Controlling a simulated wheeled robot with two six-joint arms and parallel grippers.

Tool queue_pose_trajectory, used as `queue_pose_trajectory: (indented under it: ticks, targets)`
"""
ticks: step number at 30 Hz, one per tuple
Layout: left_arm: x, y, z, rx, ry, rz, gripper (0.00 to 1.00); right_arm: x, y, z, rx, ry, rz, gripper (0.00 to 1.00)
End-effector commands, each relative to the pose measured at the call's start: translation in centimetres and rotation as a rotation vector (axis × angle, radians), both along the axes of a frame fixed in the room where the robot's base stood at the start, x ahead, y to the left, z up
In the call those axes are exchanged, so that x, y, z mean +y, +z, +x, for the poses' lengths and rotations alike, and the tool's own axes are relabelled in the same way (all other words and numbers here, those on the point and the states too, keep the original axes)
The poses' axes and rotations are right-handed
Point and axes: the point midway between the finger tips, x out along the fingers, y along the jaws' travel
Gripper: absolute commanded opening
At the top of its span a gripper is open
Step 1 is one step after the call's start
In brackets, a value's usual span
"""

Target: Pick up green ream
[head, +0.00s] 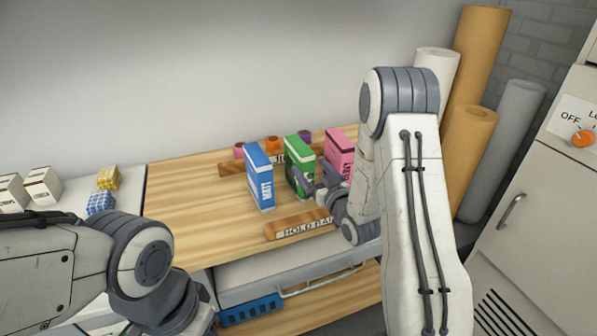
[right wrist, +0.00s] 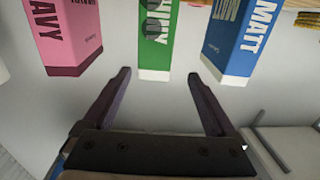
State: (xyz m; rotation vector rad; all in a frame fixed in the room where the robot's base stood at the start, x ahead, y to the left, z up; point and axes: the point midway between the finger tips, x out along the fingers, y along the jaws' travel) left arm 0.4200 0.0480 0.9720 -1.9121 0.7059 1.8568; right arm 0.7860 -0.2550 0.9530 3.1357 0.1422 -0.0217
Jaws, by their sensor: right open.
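The green ream (head: 298,153) stands upright on the wooden table top, between a blue ream (head: 260,175) and a pink ream (head: 340,152). In the right wrist view the green ream (right wrist: 157,38) is in the middle, with the pink ream (right wrist: 68,30) on the left and the blue ream (right wrist: 232,38) on the right. My right gripper (head: 302,178) is in front of the green ream, partly covering its lower part. In the wrist view its open jaws (right wrist: 159,74) lie either side of the green ream's line, with nothing between them. My left gripper is out of view.
A wooden bar with lettering (head: 300,224) lies in front of the reams. Small purple and orange rolls (head: 272,143) are behind them. White boxes (head: 42,186) and small patterned blocks (head: 101,203) sit at the left. Tall rolls (head: 468,130) stand at the right. The table's left part is clear.

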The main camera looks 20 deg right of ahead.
Motion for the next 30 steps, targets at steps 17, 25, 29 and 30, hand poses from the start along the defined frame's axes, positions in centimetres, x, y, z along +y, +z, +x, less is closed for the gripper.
queue_pose_trajectory:
  ticks: [17, 25, 29, 30]
  targets:
    - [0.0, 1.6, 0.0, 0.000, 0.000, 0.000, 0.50, 0.2, 0.1, 6.3, -0.014, 0.002, 0.003, 0.91]
    - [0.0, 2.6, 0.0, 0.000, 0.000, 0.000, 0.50, 0.1, -0.3, 9.9, -0.014, 0.003, 0.002, 0.91]
    - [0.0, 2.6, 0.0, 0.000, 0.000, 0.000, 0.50, 0.1, -0.3, 10.4, -0.014, 0.001, 0.003, 0.91]
    - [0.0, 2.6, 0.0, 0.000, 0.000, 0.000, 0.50, 0.1, -0.4, 10.4, -0.014, 0.001, 0.003, 0.91]
